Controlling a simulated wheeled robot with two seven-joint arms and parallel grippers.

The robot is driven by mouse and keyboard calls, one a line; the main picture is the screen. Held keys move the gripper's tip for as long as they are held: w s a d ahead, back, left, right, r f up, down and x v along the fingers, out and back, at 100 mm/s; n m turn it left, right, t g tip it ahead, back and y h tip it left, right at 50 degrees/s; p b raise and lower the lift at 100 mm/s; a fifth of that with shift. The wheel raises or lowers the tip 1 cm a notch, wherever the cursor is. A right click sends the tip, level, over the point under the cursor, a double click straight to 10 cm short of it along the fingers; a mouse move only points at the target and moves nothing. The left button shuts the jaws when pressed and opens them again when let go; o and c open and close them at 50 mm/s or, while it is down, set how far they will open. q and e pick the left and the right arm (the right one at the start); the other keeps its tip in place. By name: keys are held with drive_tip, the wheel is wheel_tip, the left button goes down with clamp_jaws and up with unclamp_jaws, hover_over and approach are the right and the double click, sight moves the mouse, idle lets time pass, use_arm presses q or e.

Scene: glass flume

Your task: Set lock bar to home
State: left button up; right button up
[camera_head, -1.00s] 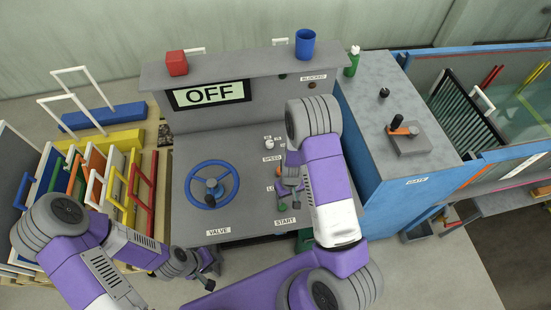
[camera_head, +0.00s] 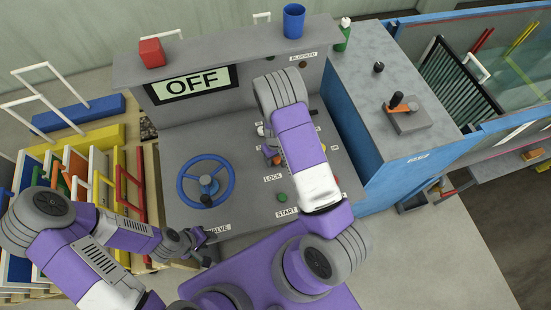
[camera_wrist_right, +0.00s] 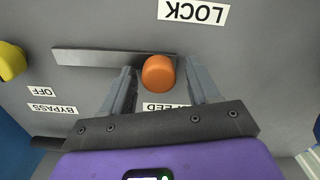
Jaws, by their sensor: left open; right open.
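The lock bar (camera_wrist_right: 85,58) is a flat grey bar on the console panel in the right wrist view, with an orange knob (camera_wrist_right: 158,73) by its right end. My right gripper (camera_wrist_right: 159,66) is open, with one finger on each side of the knob; a gap shows at least on the left. The LOCK label (camera_wrist_right: 194,11) is above the knob in that view, upside down. In the head view the orange knob (camera_head: 275,158) shows beside my right arm, which hides part of the panel. My left gripper (camera_head: 202,250) is open and empty near the VALVE label.
A blue valve wheel (camera_head: 206,181) is left on the console. A green START button (camera_head: 282,198) is near the front edge. A yellow knob (camera_wrist_right: 11,62) is by the OFF and BYPASS labels. A red block (camera_head: 151,53) and blue cup (camera_head: 294,21) stand on the shelf.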

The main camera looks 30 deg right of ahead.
use_arm(q)
drive_tip(key=shift+s, duration=0.15)
use_arm(e)
drive_tip(key=shift+s, duration=0.2)
drive_tip(key=shift+c, duration=0.2)
drive_tip(key=shift+w+f, duration=0.1)
drive_tip(key=shift+w, duration=0.05)
drive_tip(key=c, duration=0.5)
clamp_jaws()
use_arm(q)
drive_tip(key=shift+f, duration=0.25)
use_arm(e)
drive_tip(key=shift+d, duration=0.4)
drive_tip(key=d+b, duration=0.1)
drive_tip(key=s+d, duration=0.1)
drive_tip(key=d, duration=0.1)
drive_tip(key=shift+d+b, duration=0.25)
drive_tip(key=shift+b, duration=0.15)
drive_tip(key=shift+s+d, duration=0.1)
use_arm(q)
drive_tip(key=shift+s+a+f, duration=0.1)
drive_tip(key=shift+s+f, duration=0.5)
drive_tip(key=shift+s, duration=0.15)
